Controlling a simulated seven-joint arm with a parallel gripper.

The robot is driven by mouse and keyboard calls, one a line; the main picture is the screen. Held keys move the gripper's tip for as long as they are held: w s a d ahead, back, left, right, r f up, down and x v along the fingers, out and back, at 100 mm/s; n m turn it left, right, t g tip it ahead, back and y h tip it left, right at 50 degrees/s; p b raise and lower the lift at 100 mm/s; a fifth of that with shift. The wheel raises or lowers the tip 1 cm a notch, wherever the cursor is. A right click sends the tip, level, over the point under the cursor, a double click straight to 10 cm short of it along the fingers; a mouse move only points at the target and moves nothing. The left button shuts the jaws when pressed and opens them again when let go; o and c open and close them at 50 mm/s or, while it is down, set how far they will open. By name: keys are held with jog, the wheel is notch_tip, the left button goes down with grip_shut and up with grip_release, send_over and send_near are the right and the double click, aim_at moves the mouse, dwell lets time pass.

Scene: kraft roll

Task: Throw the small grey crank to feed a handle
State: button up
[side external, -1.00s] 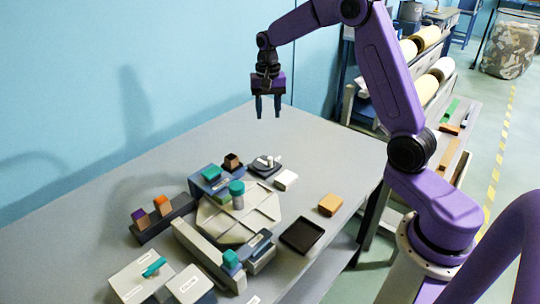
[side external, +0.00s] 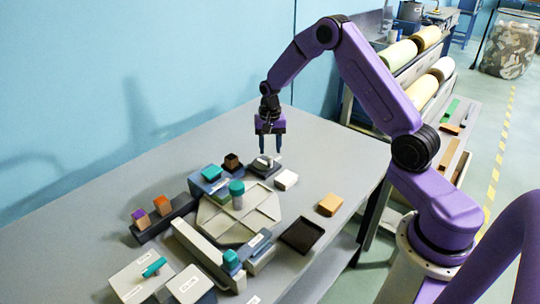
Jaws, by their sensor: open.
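The small grey crank (side external: 265,161) sits on a dark base (side external: 257,173) at the back right of the machine on the table. It is light grey with a short upright knob. My gripper (side external: 267,152) points straight down just above the crank, its two fingers apart, one toward each side of it. Whether the fingers touch the crank I cannot tell at this size. No separate handle piece can be clearly made out in this view.
A pale tray (side external: 233,226) with a teal-capped post (side external: 237,194) stands in front. A dark brown block (side external: 231,161) stands left of the crank. The back of the table is clear.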

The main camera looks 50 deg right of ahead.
aim_at(264, 160)
jog(key=shift+f, duration=2)
grip_shut()
